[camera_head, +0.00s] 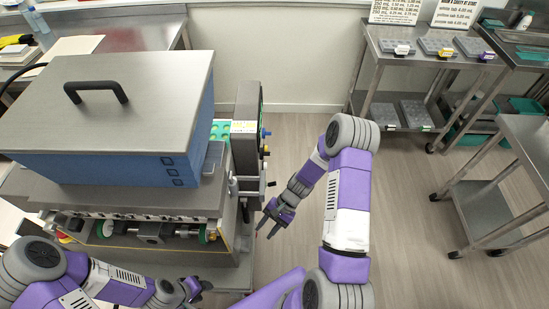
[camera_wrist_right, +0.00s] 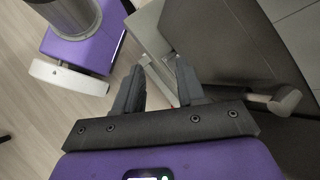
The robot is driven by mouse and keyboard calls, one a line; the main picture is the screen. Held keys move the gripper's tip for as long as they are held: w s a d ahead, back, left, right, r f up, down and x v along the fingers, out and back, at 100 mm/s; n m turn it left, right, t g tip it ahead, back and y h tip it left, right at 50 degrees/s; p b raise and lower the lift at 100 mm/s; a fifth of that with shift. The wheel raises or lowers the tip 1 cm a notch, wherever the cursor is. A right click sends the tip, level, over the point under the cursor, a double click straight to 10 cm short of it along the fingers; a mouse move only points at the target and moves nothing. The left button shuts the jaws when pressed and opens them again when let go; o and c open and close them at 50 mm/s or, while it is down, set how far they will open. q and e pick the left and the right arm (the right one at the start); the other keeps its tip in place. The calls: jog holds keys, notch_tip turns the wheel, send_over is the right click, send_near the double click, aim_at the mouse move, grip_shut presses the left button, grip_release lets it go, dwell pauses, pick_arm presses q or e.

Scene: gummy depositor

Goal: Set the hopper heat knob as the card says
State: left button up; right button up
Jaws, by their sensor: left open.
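The depositor stands at the left in the head view, with a blue hopper (camera_head: 190,125) under a grey lid (camera_head: 120,95). Small blue (camera_head: 266,133) and yellow (camera_head: 265,150) knob-like parts stick out of its right side; I cannot tell which is the heat knob. A small white card (camera_head: 244,127) lies by the green tray, its text unreadable. My right gripper (camera_head: 267,226) is open and empty, low beside the machine's right side. In the right wrist view its fingers (camera_wrist_right: 159,88) are apart. My left gripper (camera_head: 200,288) is open at the machine's front, partly hidden.
Two printed signs (camera_head: 395,11) (camera_head: 458,13) stand on the back right cart (camera_head: 388,58), above tabbed trays (camera_head: 438,47). Another cart (camera_head: 528,135) stands at the right. The floor (camera_head: 420,190) between machine and carts is clear. A grey rod (camera_wrist_right: 275,101) juts near my right fingers.

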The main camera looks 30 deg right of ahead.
jog(key=w+d+r+m+t+y+b, duration=0.3)
jog(key=w+d+r+m+t+y, duration=0.15)
jog(key=w+d+r, duration=0.35)
jog(key=t+y+b, duration=0.2)
jog(key=t, duration=0.4)
send_near(265, 154)
jog(key=w+a+f, duration=0.2)
jog(key=w+a, duration=0.3)
grip_shut()
